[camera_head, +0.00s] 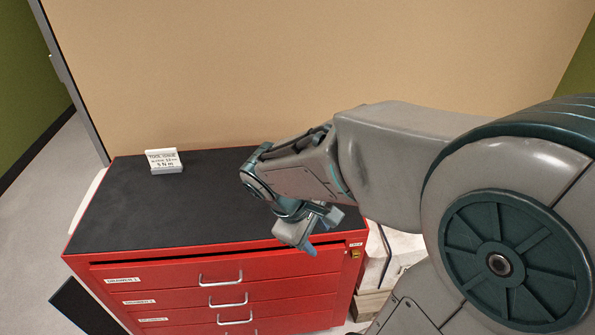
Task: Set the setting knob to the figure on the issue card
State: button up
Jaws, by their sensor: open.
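The white issue card (164,161) stands on the black top of the red drawer cabinet, toward its left rear. Its print is small; the bottom line seems to read "5 N m", and the lines above are hard to read. My gripper (309,240) is open and points down over the front right edge of the cabinet, to the right of and nearer than the card. I see nothing between its fingers. I cannot make out a setting knob; my arm covers the right rear of the cabinet top.
The red cabinet (205,272) has several labelled drawers with silver handles. A small brass-coloured fitting (355,254) sits at its upper right front. White blocks or boxes (402,255) are at the cabinet's right, partly behind my arm.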

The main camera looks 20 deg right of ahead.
jog(key=w+d+f+n+t+h+b, duration=0.2)
jog(key=w+d+f+n+h+b, duration=0.1)
jog(key=w+f+n+h+b, duration=0.45)
jog(key=w+a+r+n+t+h+b, duration=0.1)
jog(key=w+a+n+t+h, duration=0.15)
jog(key=w+n, duration=0.2)
jog(key=w+a+r+n+t+h, duration=0.2)
jog(key=w+a+n+t, duration=0.1)
jog(key=w+n, duration=0.15)
jog(key=shift+m, duration=0.25)
jog(key=x, duration=0.4)
jog(key=b+x, duration=0.1)
jog(key=x, duration=0.8)
jog(key=shift+w+d+f, duration=0.25)
jog(key=shift+w+d, duration=0.05)
jog(key=shift+w, duration=0.05)
grip_shut()
